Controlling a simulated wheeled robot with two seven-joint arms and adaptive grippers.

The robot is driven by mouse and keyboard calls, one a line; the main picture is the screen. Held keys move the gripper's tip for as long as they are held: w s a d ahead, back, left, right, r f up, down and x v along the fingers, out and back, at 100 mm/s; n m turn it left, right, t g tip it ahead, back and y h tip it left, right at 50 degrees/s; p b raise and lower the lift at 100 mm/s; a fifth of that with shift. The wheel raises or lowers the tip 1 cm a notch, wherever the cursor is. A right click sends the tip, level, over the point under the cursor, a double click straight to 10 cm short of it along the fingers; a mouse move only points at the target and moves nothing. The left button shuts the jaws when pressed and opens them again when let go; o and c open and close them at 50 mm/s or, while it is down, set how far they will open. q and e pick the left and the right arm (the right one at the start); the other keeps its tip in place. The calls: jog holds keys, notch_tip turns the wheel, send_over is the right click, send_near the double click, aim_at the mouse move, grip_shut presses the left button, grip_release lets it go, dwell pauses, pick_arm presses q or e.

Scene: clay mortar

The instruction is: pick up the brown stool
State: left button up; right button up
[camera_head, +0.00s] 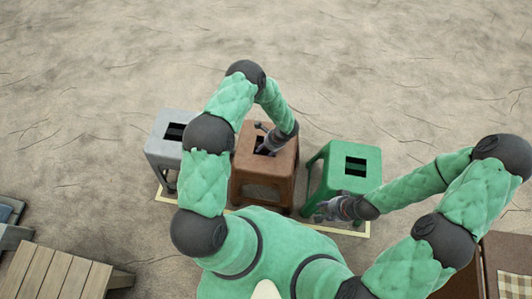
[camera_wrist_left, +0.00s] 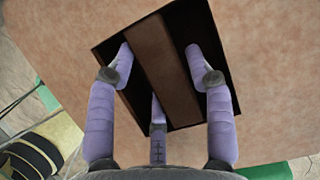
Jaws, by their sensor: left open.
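The brown stool (camera_head: 263,192) stands between a grey and a green stool in the head view. Its seat (camera_wrist_left: 60,50) fills most of the left wrist view, with a dark rectangular opening crossed by a brown bar (camera_wrist_left: 165,65). My left gripper (camera_head: 266,140) is at the opening from above. In the wrist view its lilac fingers (camera_wrist_left: 160,75) are spread open, with their tips over or in the opening, on either side of the bar. Whether they touch the bar is not clear. My right gripper (camera_head: 332,208) is in front of the green stool; its fingers are too small to read.
The grey stool (camera_head: 160,158) is close on the left and the green stool (camera_head: 368,184) close on the right. A pale strip (camera_head: 168,197) lies under them. A wooden slatted piece (camera_head: 55,275) is at lower left. Bare sandy ground (camera_head: 400,60) is open behind.

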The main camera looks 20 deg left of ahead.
pick_arm(q)
jog(key=shift+f, duration=0.15)
dwell(0.5)
grip_shut()
